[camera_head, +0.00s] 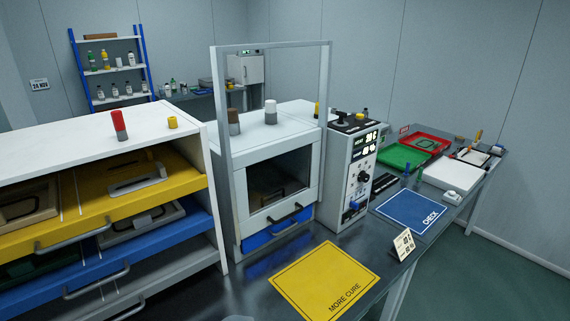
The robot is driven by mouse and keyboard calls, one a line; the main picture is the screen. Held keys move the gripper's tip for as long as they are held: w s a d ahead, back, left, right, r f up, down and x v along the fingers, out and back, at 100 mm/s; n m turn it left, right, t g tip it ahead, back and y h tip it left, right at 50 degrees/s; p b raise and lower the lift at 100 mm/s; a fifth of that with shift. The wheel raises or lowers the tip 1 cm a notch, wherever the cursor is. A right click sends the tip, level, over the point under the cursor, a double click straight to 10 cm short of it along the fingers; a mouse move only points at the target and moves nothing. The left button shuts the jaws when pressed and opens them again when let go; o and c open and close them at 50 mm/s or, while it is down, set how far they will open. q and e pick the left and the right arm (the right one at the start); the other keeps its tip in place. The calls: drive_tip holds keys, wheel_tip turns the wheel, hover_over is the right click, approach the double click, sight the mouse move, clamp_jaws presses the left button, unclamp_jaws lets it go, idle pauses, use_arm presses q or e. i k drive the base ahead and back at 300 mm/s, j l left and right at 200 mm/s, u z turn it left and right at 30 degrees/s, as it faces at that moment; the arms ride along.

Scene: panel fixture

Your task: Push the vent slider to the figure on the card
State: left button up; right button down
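A tall grey panel box (349,160) stands at the right of the oven-like chamber. Its front carries lit displays (364,146), a black knob (364,178) and small switches. A blue piece (353,207) low on the panel front may be the vent slider; its setting and scale are too small to read. A small white card (404,244) with dark print stands tilted near the table's front edge; its figure is not clearly legible. Neither of my grippers shows clearly in view.
A yellow "MORE CURE" mat (325,281) and a blue mat (411,212) lie on the dark table. The chamber (276,185) has a dark window. Colored drawers (135,205) stand open at left. Green (403,158) and red trays (428,143) lie at right.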

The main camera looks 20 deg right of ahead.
sight(354, 204)
drive_tip(key=z, duration=1.6)
